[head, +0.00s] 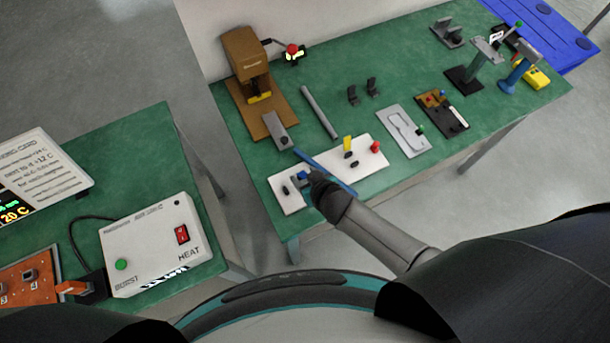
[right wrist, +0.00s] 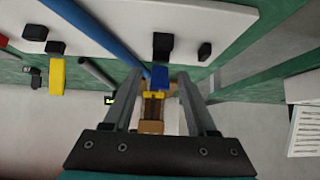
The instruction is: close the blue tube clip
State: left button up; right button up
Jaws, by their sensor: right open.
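The blue tube clip (head: 303,175) sits on a white plate (head: 290,201) near the table's front left corner. In the right wrist view its blue part (right wrist: 160,77) stands out from a black base (right wrist: 162,45), between my open fingers. The blue tube (head: 339,184) lies across the plate; in the right wrist view the tube (right wrist: 92,35) passes left of the clip. My right gripper (head: 308,177) is open around the clip's blue part; I cannot tell whether a finger touches it. It also shows in the right wrist view (right wrist: 160,85). My left gripper is out of view.
A yellow clip (head: 348,144) and a red one (head: 375,147) stand on the plate's right part. A brown press (head: 246,58) and grey bar (head: 319,112) are behind. A grey-white fixture (head: 403,132) lies right. A HEAT box (head: 150,250) is on the left table.

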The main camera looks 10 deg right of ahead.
jog(key=shift+w+f, duration=0.1)
grip_shut()
dwell(0.5)
